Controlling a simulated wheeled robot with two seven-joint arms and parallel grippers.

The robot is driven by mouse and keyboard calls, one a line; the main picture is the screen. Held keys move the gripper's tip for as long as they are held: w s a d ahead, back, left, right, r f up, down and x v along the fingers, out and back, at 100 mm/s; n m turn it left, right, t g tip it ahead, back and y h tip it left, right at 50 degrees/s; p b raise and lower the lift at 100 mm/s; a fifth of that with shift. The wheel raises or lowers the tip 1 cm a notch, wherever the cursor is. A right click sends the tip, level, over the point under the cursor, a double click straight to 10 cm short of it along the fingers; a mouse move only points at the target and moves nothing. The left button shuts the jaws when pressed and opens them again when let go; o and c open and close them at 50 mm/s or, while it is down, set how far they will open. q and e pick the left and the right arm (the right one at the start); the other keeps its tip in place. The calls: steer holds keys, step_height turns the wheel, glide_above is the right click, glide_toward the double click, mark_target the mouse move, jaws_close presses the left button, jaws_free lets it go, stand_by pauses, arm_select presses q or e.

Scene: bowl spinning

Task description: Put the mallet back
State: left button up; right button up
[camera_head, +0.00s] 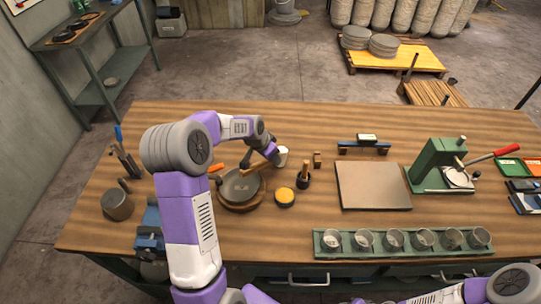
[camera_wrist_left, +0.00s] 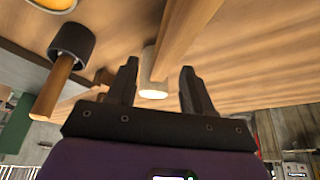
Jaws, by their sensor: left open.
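A mallet-like tool with a pale head (camera_head: 282,154) and wooden handle lies on the workbench, right of the dark round dish (camera_head: 240,186). The handle appears to run from the dish to the head. My left gripper (camera_head: 274,161) is at the head, partly hiding the tool. In the left wrist view the pale head (camera_wrist_left: 153,85) shows between the open fingers (camera_wrist_left: 156,82), with the handle (camera_wrist_left: 188,35) running up past the right finger. My right gripper is out of view.
A yellow-topped round tin (camera_head: 285,197) stands near the dish, and a small wooden block (camera_head: 317,159) behind. A flat board (camera_head: 373,186), green press (camera_head: 440,165) and tray of cups (camera_head: 400,241) are to the right. Left are tools and a grey pot (camera_head: 117,204).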

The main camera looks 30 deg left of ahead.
mark_target(260, 163)
arm_select(q)
steer(key=shift+r, duration=0.55)
steer(key=p+v, duration=0.1)
steer(key=v, duration=1)
steer(key=shift+s+r, duration=0.15)
steer(key=shift+s, duration=0.05)
